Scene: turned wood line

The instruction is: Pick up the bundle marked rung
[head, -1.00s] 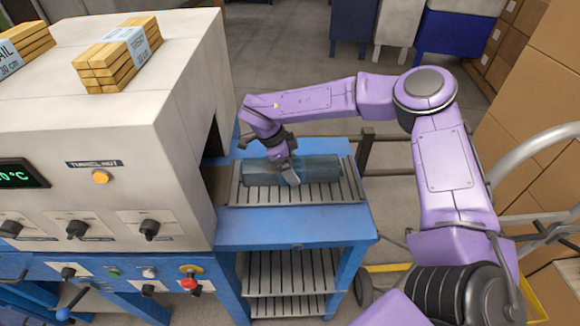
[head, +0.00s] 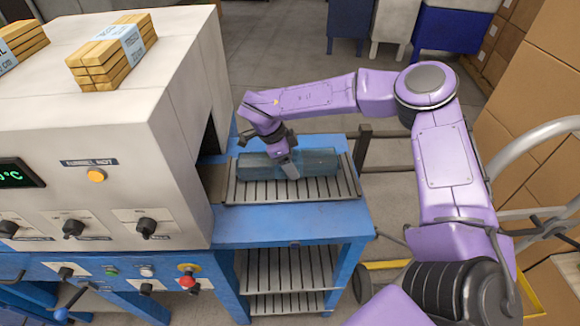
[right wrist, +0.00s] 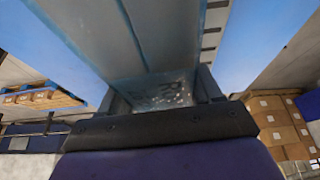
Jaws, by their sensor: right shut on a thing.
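A long bundle (head: 318,160) in bluish, see-through wrap lies on the slatted outfeed bed at the mouth of the tunnel machine. My right gripper (head: 289,171) reaches down over it and is shut on it near its middle. In the right wrist view the wrapped bundle (right wrist: 160,90) fills the space between the fingers; faint dark lettering shows through the wrap but I cannot read it. My left gripper is not in view.
The grey tunnel machine (head: 185,95) stands at left, with wooden bundles (head: 112,55) on top. The slatted bed (head: 300,192) sits on a blue frame (head: 290,230). Cardboard boxes (head: 535,110) and a hand truck (head: 520,170) are at right.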

